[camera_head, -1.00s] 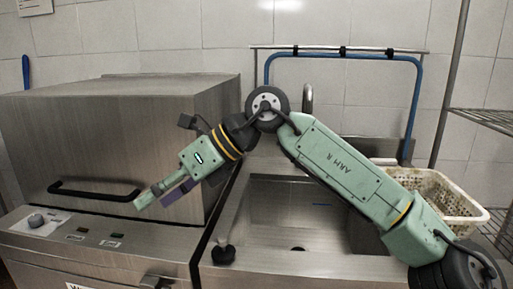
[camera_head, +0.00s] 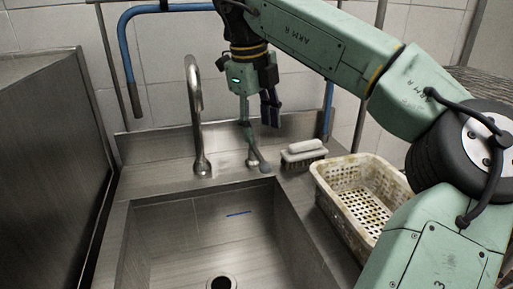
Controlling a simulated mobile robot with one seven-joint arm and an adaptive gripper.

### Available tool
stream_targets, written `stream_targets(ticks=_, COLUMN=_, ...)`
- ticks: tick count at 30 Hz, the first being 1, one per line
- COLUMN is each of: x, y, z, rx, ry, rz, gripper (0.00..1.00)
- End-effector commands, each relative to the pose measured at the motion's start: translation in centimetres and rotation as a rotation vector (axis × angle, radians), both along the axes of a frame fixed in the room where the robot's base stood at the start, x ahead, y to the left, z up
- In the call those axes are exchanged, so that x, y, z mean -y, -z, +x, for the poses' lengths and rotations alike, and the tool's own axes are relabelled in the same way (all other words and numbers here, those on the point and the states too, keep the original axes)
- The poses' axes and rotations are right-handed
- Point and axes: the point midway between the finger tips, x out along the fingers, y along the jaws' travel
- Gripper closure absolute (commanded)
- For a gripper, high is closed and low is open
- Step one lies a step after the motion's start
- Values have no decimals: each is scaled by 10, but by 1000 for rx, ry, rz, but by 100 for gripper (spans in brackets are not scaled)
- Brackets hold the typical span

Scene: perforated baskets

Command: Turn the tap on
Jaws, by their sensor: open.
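The tap has a tall curved metal spout (camera_head: 195,120) at the back of the sink. A small metal lever handle (camera_head: 258,161) stands on the back ledge to the right of the spout. My gripper (camera_head: 259,122) points down just above this handle, with its jaws open and nothing between them. One green finger is on the left and a dark one on the right. The green fingertip overlaps the top of the handle in the picture. I cannot tell whether they touch.
A scrubbing brush (camera_head: 303,154) lies close to the right of the handle. A perforated basket (camera_head: 330,205) stands to the right of the basin. A blue hose (camera_head: 125,55) hangs behind, and a steel machine (camera_head: 45,150) fills the left.

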Motion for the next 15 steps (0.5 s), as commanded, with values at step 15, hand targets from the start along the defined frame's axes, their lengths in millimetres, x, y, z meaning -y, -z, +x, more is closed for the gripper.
stream_targets(ticks=15, x=9, y=71, z=10, rx=-3, ry=0, rz=1, gripper=52)
